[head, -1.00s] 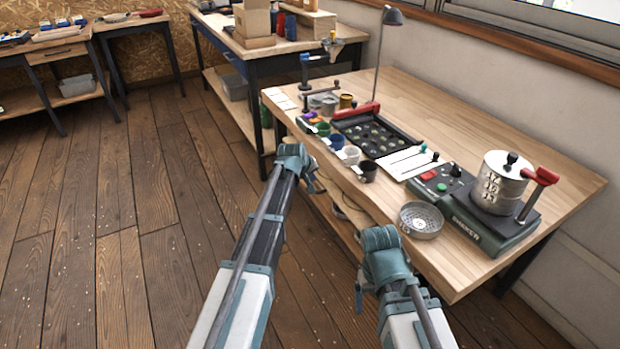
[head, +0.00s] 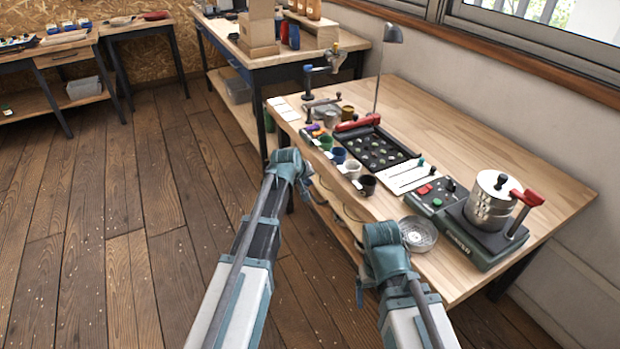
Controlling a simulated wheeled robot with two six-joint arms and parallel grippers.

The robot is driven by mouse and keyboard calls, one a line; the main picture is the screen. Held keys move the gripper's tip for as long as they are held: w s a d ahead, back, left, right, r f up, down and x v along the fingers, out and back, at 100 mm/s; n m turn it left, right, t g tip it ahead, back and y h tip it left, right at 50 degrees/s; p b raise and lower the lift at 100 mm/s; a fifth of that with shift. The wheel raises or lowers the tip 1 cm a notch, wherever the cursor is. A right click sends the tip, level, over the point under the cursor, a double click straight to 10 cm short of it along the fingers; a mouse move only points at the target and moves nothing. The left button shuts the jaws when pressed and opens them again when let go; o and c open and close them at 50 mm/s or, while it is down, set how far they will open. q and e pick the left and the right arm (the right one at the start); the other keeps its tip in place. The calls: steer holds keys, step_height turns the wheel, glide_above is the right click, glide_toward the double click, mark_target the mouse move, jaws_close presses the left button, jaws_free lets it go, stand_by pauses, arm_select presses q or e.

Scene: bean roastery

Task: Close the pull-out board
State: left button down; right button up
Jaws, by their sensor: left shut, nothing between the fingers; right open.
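The wooden workbench (head: 525,163) stands at right, its front edge running diagonally past my arms. I cannot clearly make out a pull-out board; the space under the front edge is partly hidden by my arms. My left gripper (head: 304,184) is beside the bench's front edge, mostly hidden behind its wrist; it is shut and empty. My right gripper (head: 360,288) is low in front of the bench's near corner, mostly hidden by its wrist; it is open and empty.
On the bench are a metal strainer dish (head: 418,234), a burner unit (head: 478,240) with a metal pot (head: 490,200), a dark bean tray (head: 375,148), small cups (head: 352,169) and a lamp (head: 393,35). Another bench (head: 225,35) stands behind. The floor (head: 120,220) at left is clear.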

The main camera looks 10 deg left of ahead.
arm_select(q)
steer(key=s+f+n+h+b, duration=0.2)
steer(key=s+f+n+b, duration=0.1)
steer(key=f+b, duration=0.25)
steer(key=n+t+h+b, duration=0.4)
steer(key=n+h+b, duration=0.6)
steer(key=n+b, duration=0.9)
glide_toward(340, 214)
steer(key=s+a+m+b, duration=0.3)
steer(key=s+a, duration=0.2)
steer(key=a, duration=0.1)
steer(key=shift+w+d+f, duration=0.2)
steer(key=shift+d+f, duration=0.05)
steer(key=shift+f, duration=0.05)
steer(key=x, duration=1.4)
steer(key=shift+r, duration=0.35)
